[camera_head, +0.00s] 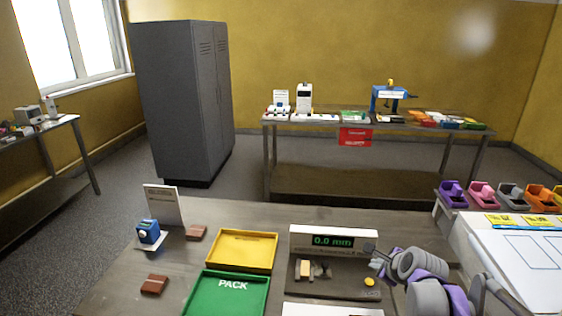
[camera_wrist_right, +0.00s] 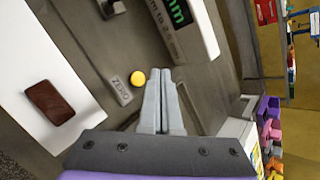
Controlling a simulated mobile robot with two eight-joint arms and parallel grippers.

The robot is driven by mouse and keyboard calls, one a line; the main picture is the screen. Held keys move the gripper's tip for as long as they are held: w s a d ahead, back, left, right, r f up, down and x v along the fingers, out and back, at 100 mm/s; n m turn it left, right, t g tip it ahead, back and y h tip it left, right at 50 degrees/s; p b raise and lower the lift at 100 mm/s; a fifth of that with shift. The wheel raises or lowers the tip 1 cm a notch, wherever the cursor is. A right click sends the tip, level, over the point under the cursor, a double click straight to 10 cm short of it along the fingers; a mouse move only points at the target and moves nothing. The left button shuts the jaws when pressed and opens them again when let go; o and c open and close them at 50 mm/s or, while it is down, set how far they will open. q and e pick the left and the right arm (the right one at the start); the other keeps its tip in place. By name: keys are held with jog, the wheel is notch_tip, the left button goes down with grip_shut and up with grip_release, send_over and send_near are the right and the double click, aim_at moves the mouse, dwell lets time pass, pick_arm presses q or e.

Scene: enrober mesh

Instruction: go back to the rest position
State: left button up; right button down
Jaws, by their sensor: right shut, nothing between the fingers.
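My right gripper (camera_head: 372,256) is over the right part of the measuring device in the head view, its arm coming in from the lower right. In the right wrist view its two grey fingers (camera_wrist_right: 160,85) are together with nothing between them. They point past a yellow button (camera_wrist_right: 138,78) and a "ZERO" label (camera_wrist_right: 121,88). The measuring device (camera_head: 333,243) reads 0.0 mm. My left gripper is not in view.
A green "PACK" tray (camera_head: 227,296) and a yellow tray (camera_head: 243,250) are left of the device. Brown blocks (camera_head: 154,284) and a blue gadget (camera_head: 148,232) lie farther left. A brown piece (camera_wrist_right: 50,102) lies on a white surface. Colored holders (camera_head: 482,194) stand at right.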

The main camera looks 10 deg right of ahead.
jog(key=s+a+f+n+g, duration=0.1)
jog(key=s+a+n, duration=0.3)
jog(key=s+n, duration=0.4)
jog(key=s+a+f+n+g+p, duration=0.1)
jog(key=s+a+f+n, duration=0.2)
jog(key=s+n, duration=0.6)
jog(key=s+a+f+n+g+p, duration=0.1)
jog(key=s+a+f+n, duration=0.1)
jog(key=s+a+n, duration=0.5)
jog(key=s+n, duration=0.2)
jog(key=s, duration=0.1)
jog(key=shift+a+f+g, duration=0.15)
jog(key=shift+f+g, duration=0.15)
jog(key=shift+f, duration=0.1)
